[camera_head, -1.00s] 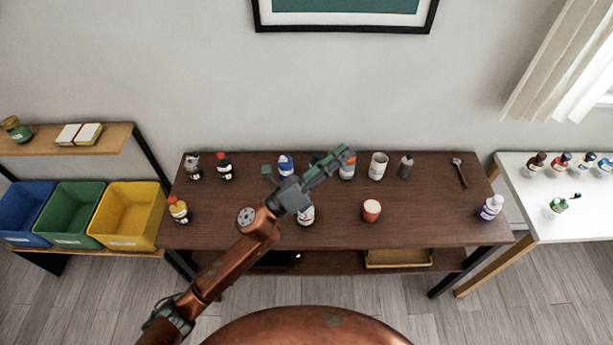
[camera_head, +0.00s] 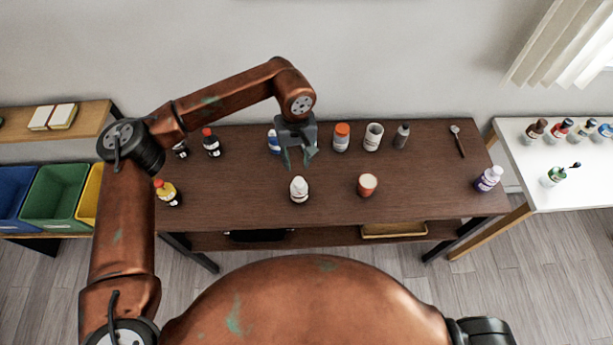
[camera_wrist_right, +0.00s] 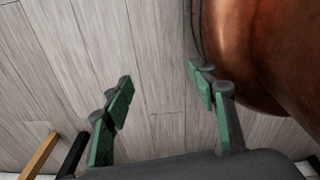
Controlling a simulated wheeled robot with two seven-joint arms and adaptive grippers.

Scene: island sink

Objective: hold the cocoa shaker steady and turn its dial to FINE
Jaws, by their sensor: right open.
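On the dark brown table (camera_head: 240,200), a small white container (camera_head: 299,189) with a dark label stands upright near the front middle. A reddish-brown cup-like container (camera_head: 367,185) with a pale top stands to its right. I cannot read the labels, so I cannot tell which one is the cocoa shaker, and no dial marking shows. My left gripper (camera_head: 299,165) points down, open and empty, just behind and above the white container, apart from it. My right gripper (camera_wrist_right: 160,82) is open and empty above the floor, beside my copper body, in the right wrist view.
Along the table's back stand an orange-capped jar (camera_head: 341,138), a white cup (camera_head: 373,137), a grey bottle (camera_head: 402,136) and a blue bottle (camera_head: 273,142), partly behind my left gripper. A spoon (camera_head: 458,141) and a purple-labelled bottle (camera_head: 489,179) are at right. A yellow-and-red bottle (camera_head: 167,192) is front left.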

